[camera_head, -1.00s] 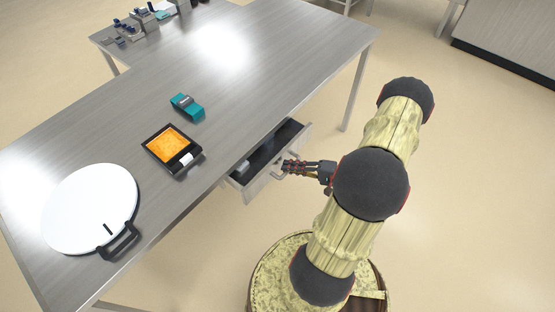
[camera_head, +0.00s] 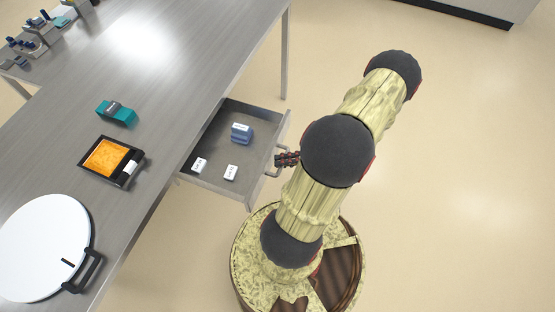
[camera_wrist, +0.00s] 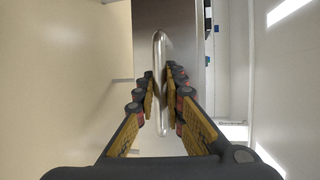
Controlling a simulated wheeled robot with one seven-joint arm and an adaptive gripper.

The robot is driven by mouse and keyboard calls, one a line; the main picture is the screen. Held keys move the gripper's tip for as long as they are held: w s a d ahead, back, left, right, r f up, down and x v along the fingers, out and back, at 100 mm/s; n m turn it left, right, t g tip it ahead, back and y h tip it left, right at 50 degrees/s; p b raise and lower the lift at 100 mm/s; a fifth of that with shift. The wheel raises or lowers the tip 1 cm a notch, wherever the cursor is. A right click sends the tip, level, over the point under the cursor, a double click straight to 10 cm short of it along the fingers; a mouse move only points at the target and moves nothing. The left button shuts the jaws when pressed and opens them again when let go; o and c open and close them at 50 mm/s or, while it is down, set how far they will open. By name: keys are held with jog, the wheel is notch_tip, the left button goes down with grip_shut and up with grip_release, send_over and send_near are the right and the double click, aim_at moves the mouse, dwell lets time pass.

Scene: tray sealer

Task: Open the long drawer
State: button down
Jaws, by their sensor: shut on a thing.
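The long drawer (camera_head: 206,166) is pulled well out from under the steel table in the head view, its inside in plain sight. In it lie a blue block with a white top (camera_head: 241,131) and two small white pieces, one left (camera_head: 199,165) and one right (camera_head: 231,172). The drawer's bar handle (camera_head: 271,169) is on its front. My gripper (camera_head: 287,159) is at the handle and shut on it. In the wrist view the metal handle (camera_wrist: 160,50) runs between the fingers of my gripper (camera_wrist: 160,85).
On the table (camera_head: 165,75) are a black tray with orange contents (camera_head: 107,156), a teal dispenser (camera_head: 117,112) and a round white lid (camera_head: 40,240) with a black handle. The floor (camera_head: 450,160) to the right is clear.

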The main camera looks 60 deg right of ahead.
jog(key=c, duration=2.1)
grip_release()
jog(key=shift+c, duration=0.2)
jog(key=v, duration=1.2)
